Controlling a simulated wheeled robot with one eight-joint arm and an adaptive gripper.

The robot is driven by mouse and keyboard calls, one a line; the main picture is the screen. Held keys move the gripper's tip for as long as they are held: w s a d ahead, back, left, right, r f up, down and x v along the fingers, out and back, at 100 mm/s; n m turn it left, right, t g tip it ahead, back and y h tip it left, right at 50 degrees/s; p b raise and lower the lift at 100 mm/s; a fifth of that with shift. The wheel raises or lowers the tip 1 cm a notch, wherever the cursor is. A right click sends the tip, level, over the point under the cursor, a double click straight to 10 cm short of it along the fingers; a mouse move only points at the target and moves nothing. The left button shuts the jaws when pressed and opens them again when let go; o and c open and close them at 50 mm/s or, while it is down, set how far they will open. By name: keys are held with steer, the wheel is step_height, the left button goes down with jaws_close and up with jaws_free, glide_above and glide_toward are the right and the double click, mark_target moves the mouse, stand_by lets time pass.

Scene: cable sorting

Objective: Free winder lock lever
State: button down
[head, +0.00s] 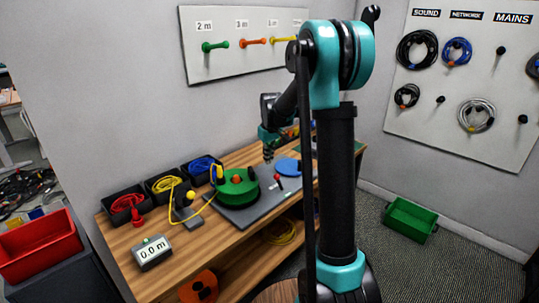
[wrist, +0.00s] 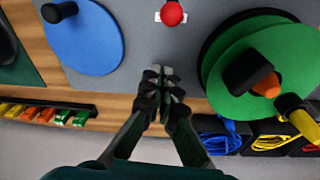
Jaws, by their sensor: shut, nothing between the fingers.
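The winder has a green drum (head: 238,190) with an orange knob on its top, on a grey base plate (head: 238,216). The drum also shows at the right of the wrist view (wrist: 225,72). A lever with a red ball knob (head: 278,177) stands on the plate between the drum and a blue disc (head: 287,165). In the wrist view the red knob (wrist: 172,14) is at the top edge, and most of the lever is out of frame. My gripper (wrist: 162,78) is shut and empty over the plate's edge, apart from the knob. In the head view my gripper (head: 268,157) hangs above the bench behind the lever.
Bins of red cable (head: 127,207), yellow cable (head: 165,186) and blue cable (head: 201,168) line the wall side. A yellow cable runs near the drum. A meter (head: 152,252) reads 0.0 m. A green crate (head: 410,221) stands on the floor.

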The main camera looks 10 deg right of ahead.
mark_target(279, 183)
steer(key=f, duration=0.5)
steer(key=shift+w+f, duration=0.25)
steer(key=shift+w, duration=0.15)
steer(key=shift+s+d+r, duration=0.2)
steer(key=shift+s+d, duration=0.05)
steer(key=shift+s, duration=0.35)
steer(key=shift+s+d+r, duration=0.2)
steer(key=shift+s, duration=0.35)
steer(key=shift+s+d+r, duration=0.15)
steer(key=shift+s+d, duration=0.15)
steer(key=shift+s, duration=0.4)
steer(key=shift+s+d+r+t, duration=0.15)
steer(key=shift+t, duration=0.15)
